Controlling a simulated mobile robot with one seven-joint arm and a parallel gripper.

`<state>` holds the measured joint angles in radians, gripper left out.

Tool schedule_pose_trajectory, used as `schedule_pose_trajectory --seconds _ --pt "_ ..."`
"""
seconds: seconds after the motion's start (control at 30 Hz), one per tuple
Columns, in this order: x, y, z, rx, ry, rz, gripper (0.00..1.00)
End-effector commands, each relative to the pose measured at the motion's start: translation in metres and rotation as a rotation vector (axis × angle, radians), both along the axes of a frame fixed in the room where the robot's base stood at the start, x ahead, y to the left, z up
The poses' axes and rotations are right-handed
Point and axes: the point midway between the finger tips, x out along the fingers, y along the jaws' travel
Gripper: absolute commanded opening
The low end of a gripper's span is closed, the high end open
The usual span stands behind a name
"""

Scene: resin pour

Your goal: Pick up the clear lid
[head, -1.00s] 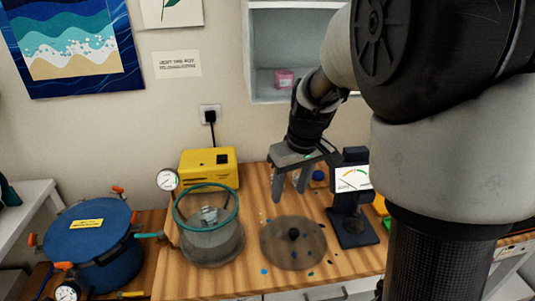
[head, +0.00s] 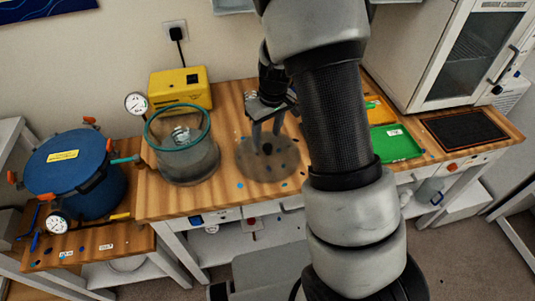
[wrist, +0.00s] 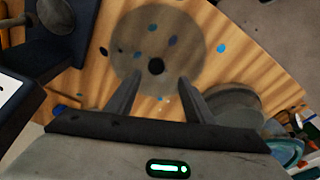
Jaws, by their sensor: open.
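The clear lid (head: 252,164) is a round, see-through grey disc with a black knob (head: 267,149) at its centre. It lies flat on the wooden bench, and coloured spots show through it. It also shows in the wrist view (wrist: 178,30), with its knob (wrist: 156,66) just beyond the fingertips. My gripper (head: 266,140) is open and empty, fingers pointing down above the knob. In the wrist view the fingers (wrist: 158,84) stand apart on either side of the line to the knob. I cannot tell the exact height gap.
A clear chamber with a teal rim (head: 188,160) stands left of the lid. A yellow pump box (head: 180,90) and a gauge (head: 136,103) are behind it. A blue pot (head: 75,175) is at far left. A green tray (head: 395,143) lies right, beyond my arm.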

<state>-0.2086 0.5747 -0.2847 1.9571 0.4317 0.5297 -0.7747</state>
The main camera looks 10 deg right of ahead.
Motion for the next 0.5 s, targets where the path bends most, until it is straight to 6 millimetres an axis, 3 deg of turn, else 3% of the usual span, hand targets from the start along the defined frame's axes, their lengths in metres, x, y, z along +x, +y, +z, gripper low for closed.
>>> schedule_pose_trajectory --seconds 0.17,0.5 --pt "0.001 -0.001 -0.011 0.0 0.002 -0.001 0.48" --pt "0.008 -0.005 -0.054 -0.001 0.001 0.0 0.48"
